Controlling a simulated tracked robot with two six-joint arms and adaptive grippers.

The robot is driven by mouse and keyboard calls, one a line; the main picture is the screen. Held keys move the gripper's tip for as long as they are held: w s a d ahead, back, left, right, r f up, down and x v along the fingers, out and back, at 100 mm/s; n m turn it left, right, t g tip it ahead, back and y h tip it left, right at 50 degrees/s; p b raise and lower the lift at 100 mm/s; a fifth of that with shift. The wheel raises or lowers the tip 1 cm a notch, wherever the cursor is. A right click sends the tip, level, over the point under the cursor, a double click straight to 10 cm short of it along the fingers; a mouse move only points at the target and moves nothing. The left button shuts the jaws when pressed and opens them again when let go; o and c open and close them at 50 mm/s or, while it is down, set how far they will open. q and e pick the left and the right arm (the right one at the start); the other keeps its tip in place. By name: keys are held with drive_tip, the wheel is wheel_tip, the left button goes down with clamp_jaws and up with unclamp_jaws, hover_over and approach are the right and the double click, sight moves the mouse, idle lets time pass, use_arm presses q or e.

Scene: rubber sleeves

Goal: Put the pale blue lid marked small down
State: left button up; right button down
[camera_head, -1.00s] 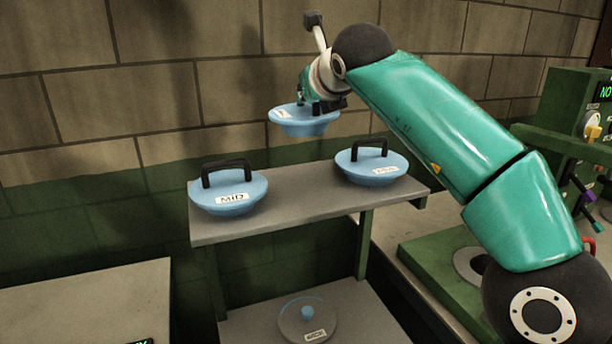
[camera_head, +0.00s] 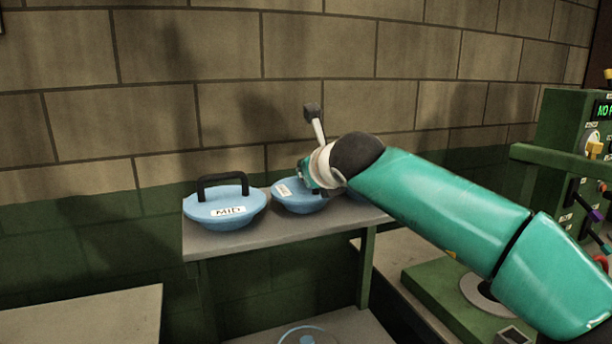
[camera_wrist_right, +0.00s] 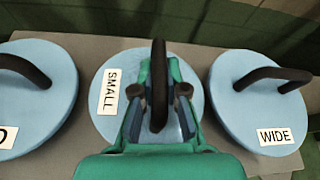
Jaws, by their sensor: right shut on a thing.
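The pale blue lid marked small (camera_head: 291,203) is at the level of the shelf top, between two other lids. Its SMALL label shows in the right wrist view, where the lid (camera_wrist_right: 103,124) lies under my gripper. My right gripper (camera_wrist_right: 160,96) is shut on the lid's dark upright handle. In the head view the gripper (camera_head: 310,184) partly covers the lid and its handle. The lid looks level and seems to be at or very close to the shelf surface; contact cannot be made out. My left gripper is not in view.
On the grey shelf (camera_head: 237,247), the MID lid (camera_head: 225,214) stands left of the small lid. The WIDE lid (camera_wrist_right: 240,104) is on its right, mostly hidden behind my arm in the head view. Gaps either side are narrow. A brick wall is behind.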

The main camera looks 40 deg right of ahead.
drive_tip(key=c, duration=1.2)
unclamp_jaws()
drive_tip(key=b+v, duration=0.1)
drive_tip(key=v, duration=1.1)
